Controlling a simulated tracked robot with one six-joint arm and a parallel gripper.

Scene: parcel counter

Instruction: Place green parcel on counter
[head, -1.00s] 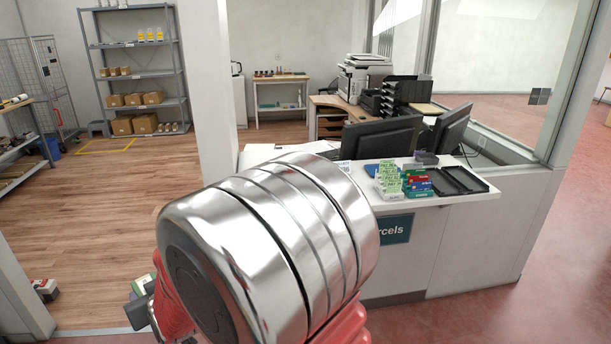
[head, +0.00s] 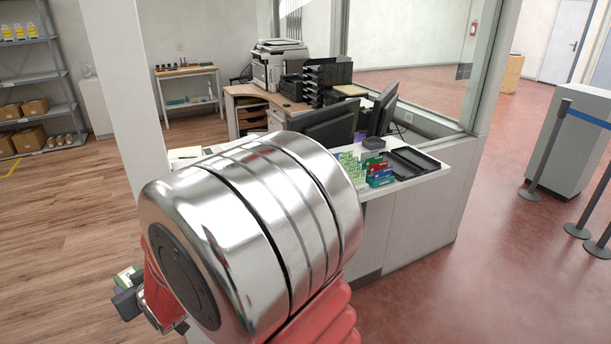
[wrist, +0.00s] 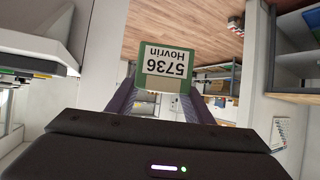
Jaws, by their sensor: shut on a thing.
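The green parcel (wrist: 165,68) has a white label reading "5736 Hovrin", upside down in the wrist view. My gripper (wrist: 163,97) is shut on it, with a dark finger on each side. In the head view, a small part of the parcel (head: 128,274) shows at the lower left, beside my arm; my arm hides much of the gripper. The white counter (head: 418,205) stands beyond my arm, right of centre in the head view. The parcel is apart from the counter, to its left in the picture.
On the counter are a card rack (head: 350,165), a black tray (head: 412,160) and monitors (head: 335,125) behind. Bare counter top is narrow around them, and my arm hides part of it. A grey cabinet (head: 570,140) and barrier posts stand at right. Red floor lies between.

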